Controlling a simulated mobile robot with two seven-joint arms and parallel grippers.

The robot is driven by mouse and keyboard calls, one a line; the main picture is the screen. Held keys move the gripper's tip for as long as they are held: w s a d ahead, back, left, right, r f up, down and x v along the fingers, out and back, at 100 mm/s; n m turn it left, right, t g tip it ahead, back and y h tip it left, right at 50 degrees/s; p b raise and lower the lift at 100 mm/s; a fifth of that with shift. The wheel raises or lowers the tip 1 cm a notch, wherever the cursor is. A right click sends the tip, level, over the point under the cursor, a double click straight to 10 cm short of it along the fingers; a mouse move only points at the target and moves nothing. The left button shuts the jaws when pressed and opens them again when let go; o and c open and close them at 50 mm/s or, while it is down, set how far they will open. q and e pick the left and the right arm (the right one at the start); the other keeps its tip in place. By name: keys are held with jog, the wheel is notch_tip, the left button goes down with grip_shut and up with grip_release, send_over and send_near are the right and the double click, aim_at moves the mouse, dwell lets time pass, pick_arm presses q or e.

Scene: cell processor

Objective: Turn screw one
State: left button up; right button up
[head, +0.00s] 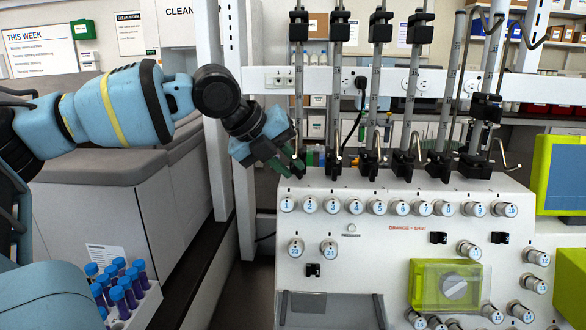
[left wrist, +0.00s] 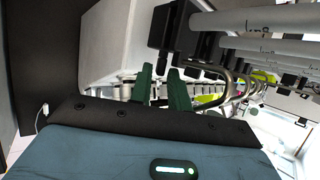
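Screw one is the white round knob marked 1 (head: 287,204), at the left end of the top row on the white cell processor's front panel (head: 350,262). My left gripper (head: 287,166) is just above this knob, near the panel's top left corner, and apart from it. Its two dark green fingers point down toward the panel. In the left wrist view the fingers (left wrist: 161,82) stand apart with a narrow gap and nothing seen between them. Screw one cannot be made out clearly in that view. My right gripper is in neither view.
Grey vertical columns with black clamps (head: 376,80) and bent metal hooks (head: 407,150) rise close beside the left gripper. A green-framed screen (head: 562,172) is at right. The panel's front is clear.

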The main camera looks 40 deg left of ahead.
pick_arm(q)
jog(key=shift+w+f, duration=0.3)
jog(key=shift+f, duration=0.05)
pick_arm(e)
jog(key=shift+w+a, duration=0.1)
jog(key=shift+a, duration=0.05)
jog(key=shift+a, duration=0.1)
pick_arm(q)
grip_shut()
jog(key=shift+s+r+t+h+p, duration=0.1)
jog(key=shift+s+t+h+p, duration=0.05)
jog(key=shift+t+h+p, duration=0.3)
jog(key=shift+s+a+n+t+h+p, duration=0.15)
jog(key=shift+n+t+h+p, duration=0.35)
jog(key=shift+t+h+p, duration=0.4)
jog(key=shift+f+t+h, duration=0.25)
jog(key=shift+t, duration=0.2)
jog(key=shift+f, duration=0.15)
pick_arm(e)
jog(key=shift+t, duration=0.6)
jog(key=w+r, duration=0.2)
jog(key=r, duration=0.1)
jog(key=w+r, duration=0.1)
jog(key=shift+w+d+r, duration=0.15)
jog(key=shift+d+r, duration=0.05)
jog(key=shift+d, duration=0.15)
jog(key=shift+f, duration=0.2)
